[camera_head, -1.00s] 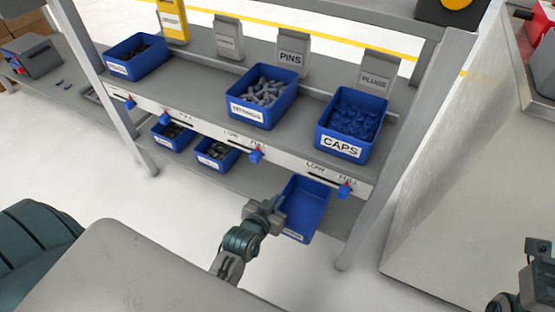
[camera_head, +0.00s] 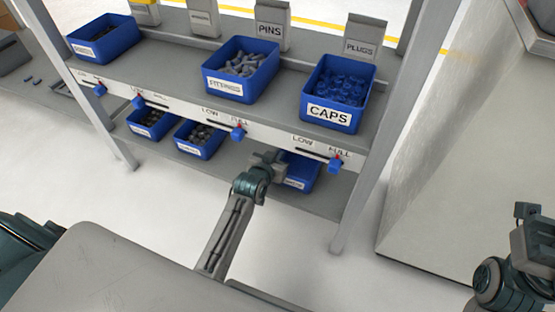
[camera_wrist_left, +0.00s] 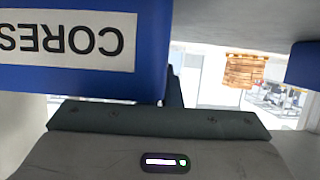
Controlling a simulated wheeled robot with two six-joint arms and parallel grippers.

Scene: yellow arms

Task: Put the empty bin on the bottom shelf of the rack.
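The empty blue bin (camera_head: 300,172) is at the bottom shelf (camera_head: 318,203) of the rack, toward its right end, partly hidden by my gripper and the rack's front rail. In the left wrist view the bin (camera_wrist_left: 150,50) shows close up, with its CORES label upside down. My left gripper (camera_head: 270,164) is at the bin's front left corner and appears shut on its wall. The fingertips are hidden. I cannot tell whether the bin rests fully on the shelf. My right gripper (camera_head: 533,232) is at the right edge, away from the rack; its fingers are unclear.
Two filled blue bins, one left (camera_head: 150,123) and one nearer (camera_head: 199,139), stand on the bottom shelf left of my gripper. The CAPS bin (camera_head: 338,93) stands above. A rack post (camera_head: 352,215) is to the right. The front rail (camera_head: 215,117) has several blue sliders.

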